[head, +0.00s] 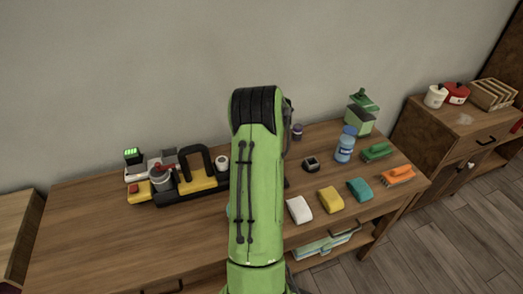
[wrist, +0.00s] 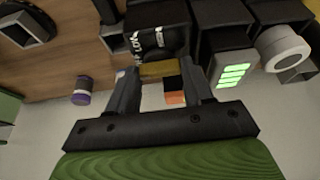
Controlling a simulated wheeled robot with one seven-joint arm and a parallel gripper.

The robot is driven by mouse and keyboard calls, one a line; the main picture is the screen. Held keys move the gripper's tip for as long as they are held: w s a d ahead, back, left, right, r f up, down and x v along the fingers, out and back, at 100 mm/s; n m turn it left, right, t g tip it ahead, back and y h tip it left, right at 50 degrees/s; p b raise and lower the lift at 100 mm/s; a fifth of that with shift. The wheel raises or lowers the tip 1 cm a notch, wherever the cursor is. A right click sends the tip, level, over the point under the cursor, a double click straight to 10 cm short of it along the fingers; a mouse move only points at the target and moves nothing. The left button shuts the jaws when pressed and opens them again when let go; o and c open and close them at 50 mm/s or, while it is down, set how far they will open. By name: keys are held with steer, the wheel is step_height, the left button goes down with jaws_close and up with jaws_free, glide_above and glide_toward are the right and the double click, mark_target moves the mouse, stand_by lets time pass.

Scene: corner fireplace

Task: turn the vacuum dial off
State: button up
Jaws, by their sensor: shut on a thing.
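In the wrist view a black unit with white lettering (wrist: 155,38), which looks like the vacuum, is beyond my fingers. My gripper (wrist: 162,72) is shut on a yellow and black piece at the front of this unit, which appears to be the dial. The dial's pointer and setting cannot be made out. Orange and white patches show between the fingers. In the head view my green arm hides the gripper and the dial.
The wooden table (head: 90,235) holds a black tray with a yellow, black-handled item (head: 197,182) left of my arm. To the right are a blue bottle (head: 345,145), a green container (head: 360,118), a white sponge (head: 299,209) and a yellow sponge (head: 330,199). A wall stands behind.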

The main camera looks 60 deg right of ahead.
steer(key=o, duration=0.8)
steer(key=p+v, duration=0.2)
steer(key=v, duration=1.3)
steer(key=shift+s+a+r, duration=0.15)
steer(key=shift+a+r, duration=0.05)
steer(key=shift+r, duration=0.15)
